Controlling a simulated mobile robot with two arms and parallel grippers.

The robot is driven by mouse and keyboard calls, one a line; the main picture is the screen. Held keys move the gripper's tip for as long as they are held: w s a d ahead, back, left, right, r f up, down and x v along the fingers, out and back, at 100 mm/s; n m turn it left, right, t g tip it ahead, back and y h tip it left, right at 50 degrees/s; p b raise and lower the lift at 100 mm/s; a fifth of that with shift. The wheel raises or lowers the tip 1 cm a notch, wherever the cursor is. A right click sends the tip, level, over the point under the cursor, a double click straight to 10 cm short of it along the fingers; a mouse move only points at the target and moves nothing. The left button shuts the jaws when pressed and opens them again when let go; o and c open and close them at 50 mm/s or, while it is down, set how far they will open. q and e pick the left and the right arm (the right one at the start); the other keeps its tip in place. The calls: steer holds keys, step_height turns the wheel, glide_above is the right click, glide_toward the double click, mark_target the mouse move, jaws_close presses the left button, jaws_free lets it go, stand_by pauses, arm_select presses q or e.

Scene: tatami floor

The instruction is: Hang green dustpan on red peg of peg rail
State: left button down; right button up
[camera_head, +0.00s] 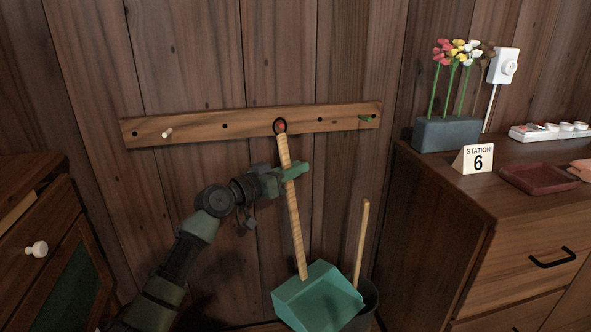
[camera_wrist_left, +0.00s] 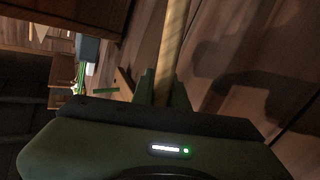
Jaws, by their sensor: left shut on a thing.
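The green dustpan (camera_head: 318,294) hangs pan-down with its long wooden handle (camera_head: 297,232) nearly upright, leaning slightly. A dark ring at the handle's top surrounds the red peg (camera_head: 281,126) in the head view; I cannot tell whether it is threaded on the peg or only in front of it. The wooden peg rail (camera_head: 224,127) is fixed to the plank wall, with a pale peg at left and a green peg at right. My left gripper (camera_head: 293,172) is shut on the upper handle, which also shows in the left wrist view (camera_wrist_left: 173,45). My right gripper is out of view.
A dark bin (camera_head: 369,306) with a wooden stick (camera_head: 361,238) stands beside and partly behind the pan. A wooden cabinet (camera_head: 470,220) at right bears a flower planter (camera_head: 446,134) and a station 6 sign (camera_head: 475,160). Another cabinet (camera_head: 35,215) stands at left.

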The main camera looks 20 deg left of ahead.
arm_select(q)
steer(key=c, duration=1.3)
jaws_free()
steer(key=shift+c, duration=0.2)
steer(key=shift+f, duration=0.1)
